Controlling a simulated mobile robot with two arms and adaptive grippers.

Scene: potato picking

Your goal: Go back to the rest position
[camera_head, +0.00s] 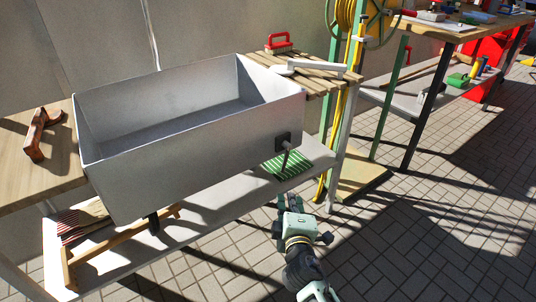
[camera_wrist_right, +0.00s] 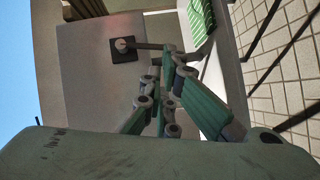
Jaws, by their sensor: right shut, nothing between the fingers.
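My right gripper (camera_head: 283,197) is in front of the white sink in the head view, low over the paved floor near the lower shelf. Its fingers are shut and I see nothing held. In the right wrist view the green and grey fingers (camera_wrist_right: 168,75) are close together. The sink (camera_head: 200,135) is a deep, empty-looking trough with a black plate and lever (camera_head: 284,141) on its front. The lever also shows in the wrist view (camera_wrist_right: 148,46), beyond the fingers; I cannot tell the exact gap. My left gripper is not in view.
A lower shelf (camera_head: 215,205) under the sink holds a green striped cloth (camera_head: 285,165). A wooden tool (camera_head: 36,135) lies on the left worktop. A red brush (camera_head: 279,43) is behind the sink. Green posts and a hose reel (camera_head: 360,20) stand right. Paved floor (camera_head: 430,230) is open at right.

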